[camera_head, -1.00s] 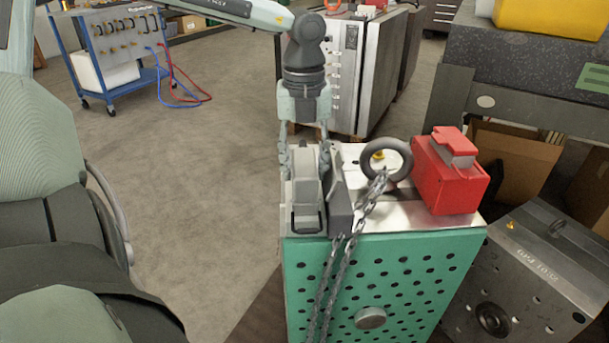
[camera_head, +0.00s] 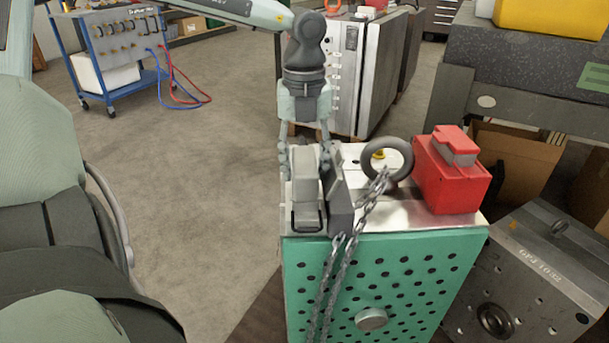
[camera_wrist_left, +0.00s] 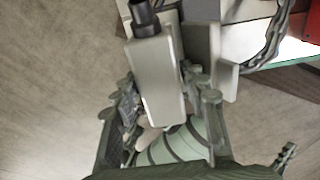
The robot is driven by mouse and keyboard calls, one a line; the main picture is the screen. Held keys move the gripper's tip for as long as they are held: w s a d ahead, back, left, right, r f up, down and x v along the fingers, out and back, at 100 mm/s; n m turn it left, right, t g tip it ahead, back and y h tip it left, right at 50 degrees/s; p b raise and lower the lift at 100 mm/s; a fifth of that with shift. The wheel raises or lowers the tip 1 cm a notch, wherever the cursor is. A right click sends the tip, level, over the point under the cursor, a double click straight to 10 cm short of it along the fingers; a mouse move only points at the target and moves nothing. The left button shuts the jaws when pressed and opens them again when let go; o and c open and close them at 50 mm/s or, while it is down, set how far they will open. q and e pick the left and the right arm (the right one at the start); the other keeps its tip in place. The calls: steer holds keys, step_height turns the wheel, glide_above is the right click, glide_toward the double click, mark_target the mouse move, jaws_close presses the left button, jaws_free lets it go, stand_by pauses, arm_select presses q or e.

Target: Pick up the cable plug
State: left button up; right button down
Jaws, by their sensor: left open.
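The cable plug (camera_head: 307,181) is a light grey block on the left end of the green mould base's metal top. In the left wrist view the plug (camera_wrist_left: 157,75) shows as a long grey housing with a black cable end at its top. My left gripper (camera_head: 305,158) hangs over its far end with the fingers apart. In the left wrist view the fingers of my left gripper (camera_wrist_left: 163,98) stand on either side of the plug's near part. Whether they touch it is unclear. My right gripper is not in view.
A darker grey bracket (camera_head: 340,198) stands close on the plug's right. Beyond it are a lifting ring (camera_head: 387,160) with a hanging chain (camera_head: 345,262) and a red box (camera_head: 450,180), all on the green mould base (camera_head: 400,275).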

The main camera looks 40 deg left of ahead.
arm_select(q)
steer(key=shift+c, duration=0.5)
jaws_close()
